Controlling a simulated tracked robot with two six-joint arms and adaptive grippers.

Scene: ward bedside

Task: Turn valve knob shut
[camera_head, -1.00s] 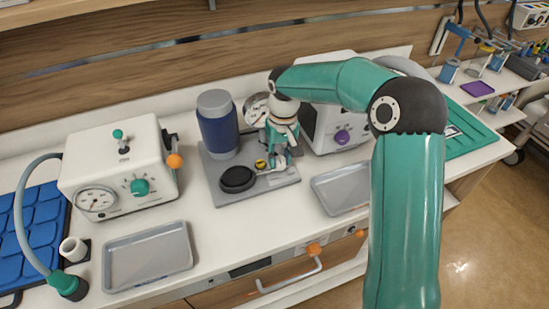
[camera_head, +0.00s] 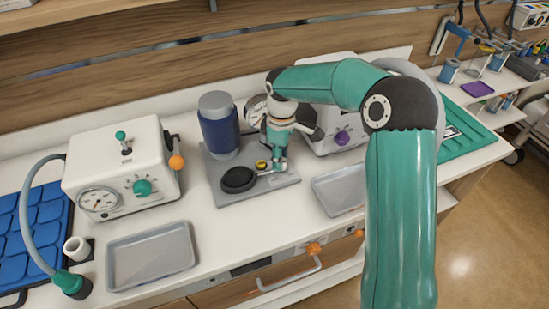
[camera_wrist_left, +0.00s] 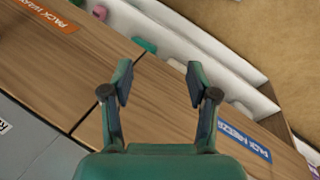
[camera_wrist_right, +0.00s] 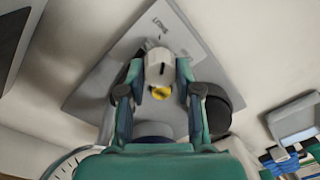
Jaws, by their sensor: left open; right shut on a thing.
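A grey plate (camera_head: 215,180) on the counter carries a dark blue cylinder (camera_head: 220,130) with a grey cap, a black round pad (camera_head: 238,179) and a small valve part with a yellow top (camera_head: 262,165). My right gripper (camera_head: 276,163) points down over this part. The fingers partly hide the knob. My left gripper (camera_wrist_left: 158,85) is open and empty in the left wrist view, over wooden fronts; it is outside the head view.
A white device with a dial (camera_head: 120,170) stands left, with a grey tray (camera_head: 150,256) in front. A second white device with a purple knob (camera_head: 342,137) and another tray (camera_head: 338,190) stand close right of the plate. A round gauge (camera_head: 255,108) is behind the gripper.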

